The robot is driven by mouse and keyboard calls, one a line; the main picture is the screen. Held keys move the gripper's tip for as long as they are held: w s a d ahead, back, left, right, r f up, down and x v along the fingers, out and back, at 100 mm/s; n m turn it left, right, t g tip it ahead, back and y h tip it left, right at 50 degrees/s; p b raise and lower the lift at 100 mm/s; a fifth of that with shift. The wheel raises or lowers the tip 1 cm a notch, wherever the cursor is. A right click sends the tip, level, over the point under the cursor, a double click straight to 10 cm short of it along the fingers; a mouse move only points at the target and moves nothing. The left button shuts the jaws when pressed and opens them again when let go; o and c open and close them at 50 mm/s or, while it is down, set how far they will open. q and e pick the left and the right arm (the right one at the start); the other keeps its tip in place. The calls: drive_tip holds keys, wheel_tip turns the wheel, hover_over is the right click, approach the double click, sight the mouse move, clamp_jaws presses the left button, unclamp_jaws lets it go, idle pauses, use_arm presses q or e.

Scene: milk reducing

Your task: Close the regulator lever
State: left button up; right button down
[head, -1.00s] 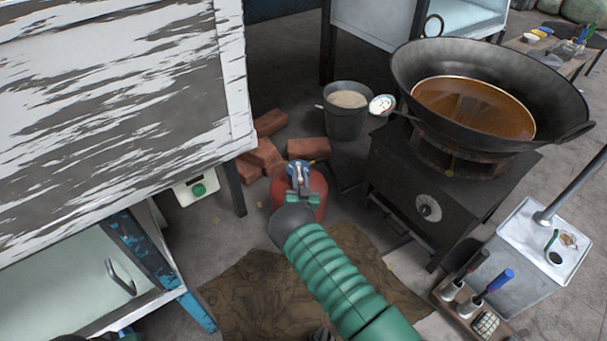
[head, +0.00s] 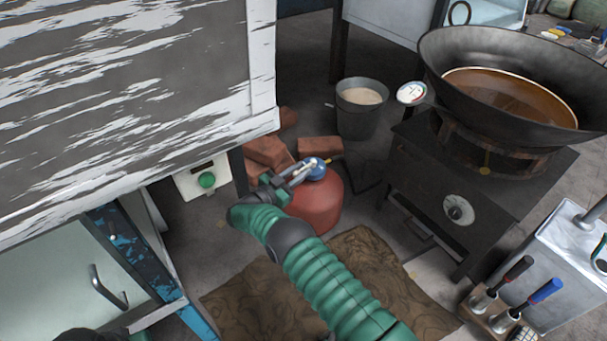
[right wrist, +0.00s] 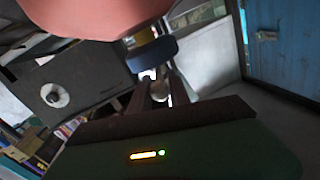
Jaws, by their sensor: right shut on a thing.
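The red gas cylinder (head: 318,205) stands on the floor, with a blue regulator (head: 316,166) on top. The regulator's pale metal lever (head: 308,165) shows at its left side. My right gripper (head: 296,175) is at the regulator from the left, its jaws shut on the lever; the exact contact is small and partly hidden. In the right wrist view the red cylinder (right wrist: 90,22) fills the top, the blue regulator (right wrist: 152,54) is below it, and my right gripper's fingers (right wrist: 158,88) close around the pale lever.
A black stove (head: 470,200) with a large wok (head: 510,90) stands to the right. Bricks (head: 320,146) and a grey bucket (head: 358,115) lie behind the cylinder. A white-and-grey cabinet (head: 130,110) crowds the left. Brown cloth (head: 360,265) covers the floor in front.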

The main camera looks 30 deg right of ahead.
drive_tip(key=shift+w+m+g+b, duration=0.2)
drive_tip(key=shift+m+g+b, duration=0.15)
drive_tip(key=shift+m+g, duration=0.25)
drive_tip(key=shift+d, duration=0.1)
drive_tip(key=c, duration=1.3)
unclamp_jaws()
drive_tip(key=shift+o, duration=0.2)
drive_tip(key=v, duration=1.7)
drive_tip(key=shift+w+f, duration=0.2)
drive_tip(key=shift+f, duration=0.05)
drive_tip(key=shift+s, duration=0.1)
